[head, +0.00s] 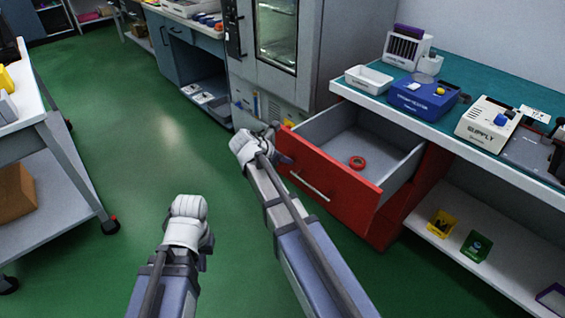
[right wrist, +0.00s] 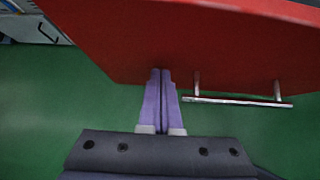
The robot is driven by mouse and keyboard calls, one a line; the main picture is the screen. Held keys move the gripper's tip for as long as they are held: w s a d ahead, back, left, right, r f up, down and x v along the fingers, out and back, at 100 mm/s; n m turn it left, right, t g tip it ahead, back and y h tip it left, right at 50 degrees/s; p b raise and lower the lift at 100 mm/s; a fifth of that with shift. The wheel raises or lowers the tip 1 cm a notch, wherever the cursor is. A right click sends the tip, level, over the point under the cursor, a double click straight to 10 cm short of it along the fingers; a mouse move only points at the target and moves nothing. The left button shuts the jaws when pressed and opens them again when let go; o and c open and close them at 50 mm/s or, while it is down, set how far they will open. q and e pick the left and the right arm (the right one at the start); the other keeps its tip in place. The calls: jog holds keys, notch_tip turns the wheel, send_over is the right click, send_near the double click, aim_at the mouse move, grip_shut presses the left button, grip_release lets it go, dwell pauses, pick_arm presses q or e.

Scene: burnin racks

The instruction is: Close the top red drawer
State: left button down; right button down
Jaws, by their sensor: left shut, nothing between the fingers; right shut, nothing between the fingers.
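My right gripper (head: 281,141) is at the drawer front's far left end in the head view. In the right wrist view the shut, empty fingers (right wrist: 160,75) point at the red front (right wrist: 190,40), beside the handle (right wrist: 237,101). Whether they touch it I cannot tell. My left gripper (head: 190,205) is low over the floor, well away from the drawer; its fingers are hidden.
The bench top (head: 480,85) holds a white tray (head: 369,79), a blue device (head: 423,96) and a supply unit (head: 487,122). A lower shelf (head: 455,262) is right of the drawer. A grey cabinet (head: 275,60) stands behind. A cart (head: 60,190) is at left; green floor lies clear between.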

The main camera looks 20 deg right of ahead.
dwell(0.3)
jog(key=w+d, duration=0.4)
jog(key=d, duration=0.6)
jog(key=w+d, duration=0.4)
jog(key=d, duration=0.6)
jog(key=w+d, duration=0.4)
jog(key=d, duration=0.6)
jog(key=shift+w, duration=0.25)
jog(key=shift+d+r, duration=0.1)
jog(key=shift+d, duration=0.05)
jog(key=s+a+r+p, duration=0.4)
jog(key=a+r+p, duration=0.3)
jog(key=a, duration=0.4)
jog(key=shift+s, duration=0.25)
jog(key=shift+f, duration=0.1)
